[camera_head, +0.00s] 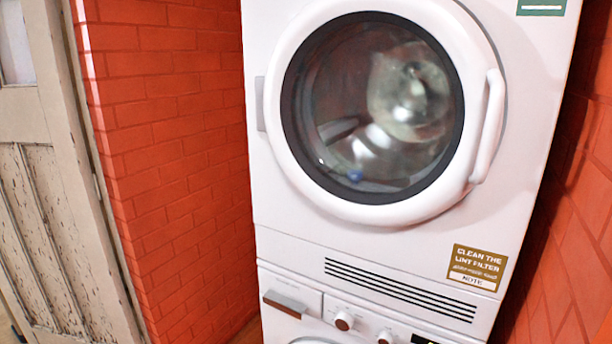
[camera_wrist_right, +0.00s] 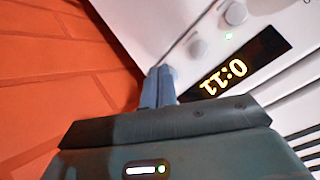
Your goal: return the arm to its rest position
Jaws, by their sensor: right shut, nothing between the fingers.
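My right gripper (camera_wrist_right: 158,86) shows in the right wrist view. Its two blue-grey fingers are pressed together with nothing between them. They are close to the white front panel of a machine, near a round knob (camera_wrist_right: 198,48) and a lit display (camera_wrist_right: 226,78) reading 0:11. I cannot tell whether the fingertips touch the panel. Neither gripper shows in the head view, and my left gripper is in no view.
A white dryer (camera_head: 300,225) with a shut round door (camera_head: 372,108) stands above a second white machine (camera_head: 320,300) with knobs. A red brick wall (camera_head: 170,130) is on the left, another (camera_head: 575,200) on the right. A weathered pale door (camera_head: 45,180) stands far left.

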